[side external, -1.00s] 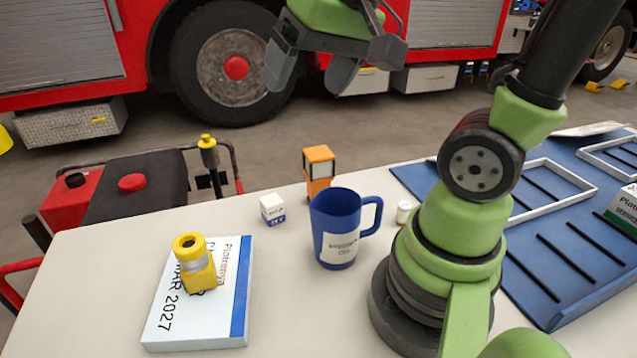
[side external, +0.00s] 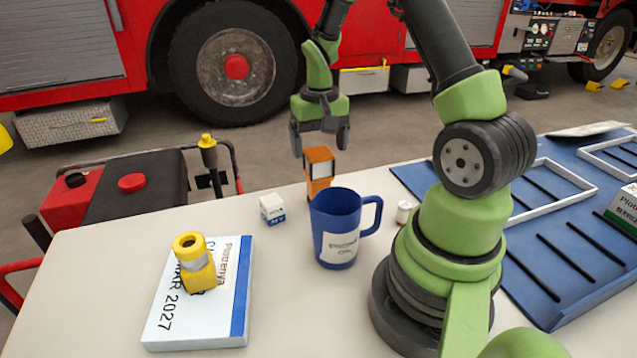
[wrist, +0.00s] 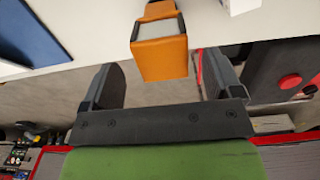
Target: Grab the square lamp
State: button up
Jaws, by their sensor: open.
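The square lamp (side external: 319,173) is an orange upright block with a grey panel, standing at the table's far edge behind the blue mug. In the wrist view the lamp (wrist: 161,57) shows at top centre, in line with the gap between my fingers and beside neither finger closely. My gripper (side external: 320,146) is open and empty, fingers pointing down, just above and behind the lamp in the side view. I see no clear contact between the fingers and the lamp.
A blue mug (side external: 334,228) stands in front of the lamp. A small white box (side external: 272,209) is left of it, and a small white bottle (side external: 404,212) right. A blue board (side external: 560,230) lies at right.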

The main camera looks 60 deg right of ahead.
aim_at(318, 166)
notch_tip(318, 166, down, 6)
jog(key=shift+w+a+r, duration=0.1)
jog(key=shift+a+r, duration=0.05)
jog(key=shift+r, duration=0.2)
jog(key=c, duration=1.2)
